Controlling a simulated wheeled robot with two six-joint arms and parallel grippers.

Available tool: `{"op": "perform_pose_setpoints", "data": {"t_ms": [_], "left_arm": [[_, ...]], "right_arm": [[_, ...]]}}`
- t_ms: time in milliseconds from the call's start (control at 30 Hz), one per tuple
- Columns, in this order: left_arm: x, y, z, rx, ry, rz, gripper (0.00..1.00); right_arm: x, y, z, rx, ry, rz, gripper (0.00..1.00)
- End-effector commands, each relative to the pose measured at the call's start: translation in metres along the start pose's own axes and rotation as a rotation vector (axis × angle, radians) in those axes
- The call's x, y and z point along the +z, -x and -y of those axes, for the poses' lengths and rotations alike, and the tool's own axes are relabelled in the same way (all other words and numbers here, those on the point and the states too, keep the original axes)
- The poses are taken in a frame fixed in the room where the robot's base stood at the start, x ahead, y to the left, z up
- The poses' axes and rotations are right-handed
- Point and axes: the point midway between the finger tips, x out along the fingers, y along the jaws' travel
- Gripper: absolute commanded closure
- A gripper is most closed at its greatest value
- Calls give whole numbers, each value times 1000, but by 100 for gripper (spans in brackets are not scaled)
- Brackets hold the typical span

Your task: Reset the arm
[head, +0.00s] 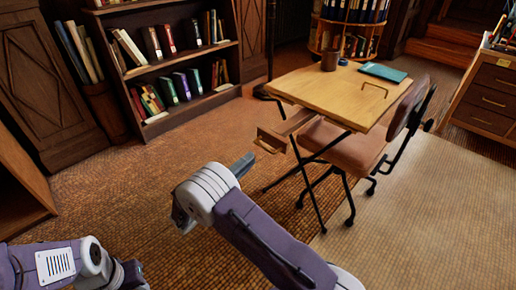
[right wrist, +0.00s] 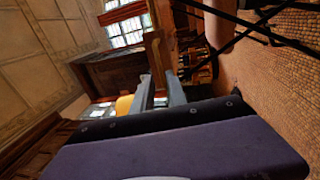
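My right arm comes in from the bottom right of the head view. Its gripper (head: 243,163) points away from me over the carpet, left of the drafting table. In the right wrist view its two grey fingers (right wrist: 160,92) stand a little apart with nothing between them. My left arm (head: 60,262) shows only in part at the bottom left of the head view, low and folded. I cannot make out its fingers there.
A drafting table (head: 330,92) holds a brown cup (head: 329,60) and a teal book (head: 384,72). A small drawer (head: 270,140) juts out beneath. A wheeled chair (head: 345,145) stands against it. A bookcase (head: 185,55) is at the back left. Open carpet lies between.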

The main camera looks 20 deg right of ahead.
Motion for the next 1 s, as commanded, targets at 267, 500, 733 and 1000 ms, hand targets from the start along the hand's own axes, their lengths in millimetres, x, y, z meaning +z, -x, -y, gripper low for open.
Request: {"op": "perform_pose_setpoints", "data": {"t_ms": [267,500,733,1000], "left_arm": [[-1,7,0,0,0,0,64],[-1,6,0,0,0,0,64],[-1,7,0,0,0,0,64],[-1,8,0,0,0,0,64]], "right_arm": [[0,21,0,0,0,0,82],[0,21,0,0,0,1,82],[7,-2,-12,-6,-31,61,82],[176,-83,-43,-408,-118,588,82]]}}
